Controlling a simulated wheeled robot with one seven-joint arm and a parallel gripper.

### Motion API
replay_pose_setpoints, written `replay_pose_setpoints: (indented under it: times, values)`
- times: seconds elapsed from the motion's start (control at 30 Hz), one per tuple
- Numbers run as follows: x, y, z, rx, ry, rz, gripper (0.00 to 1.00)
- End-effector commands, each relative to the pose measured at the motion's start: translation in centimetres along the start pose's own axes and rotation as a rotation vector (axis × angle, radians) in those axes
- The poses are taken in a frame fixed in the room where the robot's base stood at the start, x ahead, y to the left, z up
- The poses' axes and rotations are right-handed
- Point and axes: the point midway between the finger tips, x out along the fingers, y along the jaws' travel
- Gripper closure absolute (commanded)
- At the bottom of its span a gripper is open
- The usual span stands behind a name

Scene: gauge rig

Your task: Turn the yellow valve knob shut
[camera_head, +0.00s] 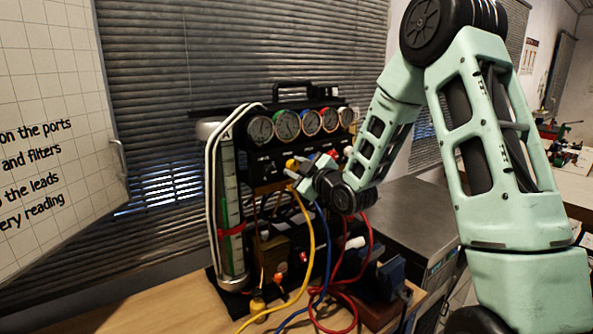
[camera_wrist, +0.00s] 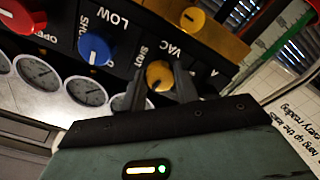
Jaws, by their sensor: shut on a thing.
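The yellow valve knob (camera_wrist: 159,75) is on the black panel in the wrist view, beside the white letters VAC and a partly covered SHUT label. My gripper (camera_wrist: 161,83) has one dark finger on each side of the knob and is shut on it. In the head view my gripper (camera_head: 305,182) is at the front of the gauge rig (camera_head: 262,170), below the row of gauges.
A blue knob (camera_wrist: 95,49) and a red knob (camera_wrist: 22,15) sit along the same panel. A second yellow round part (camera_wrist: 192,19) is beyond the held knob. Yellow, blue and red hoses (camera_head: 308,250) hang below my gripper. A clear-fronted column (camera_head: 232,210) stands left.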

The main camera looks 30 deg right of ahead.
Motion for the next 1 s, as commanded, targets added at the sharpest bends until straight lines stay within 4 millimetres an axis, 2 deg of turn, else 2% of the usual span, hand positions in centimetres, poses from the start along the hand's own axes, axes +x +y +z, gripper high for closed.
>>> replay_pose_setpoints:
  times: [0.27, 1.0]
  values:
    - [-0.01, -0.27, 0.27, 0.190, 0.001, 0.001, 0.92]
    - [-0.03, -0.11, 0.15, 0.892, 0.000, 0.000, 0.92]
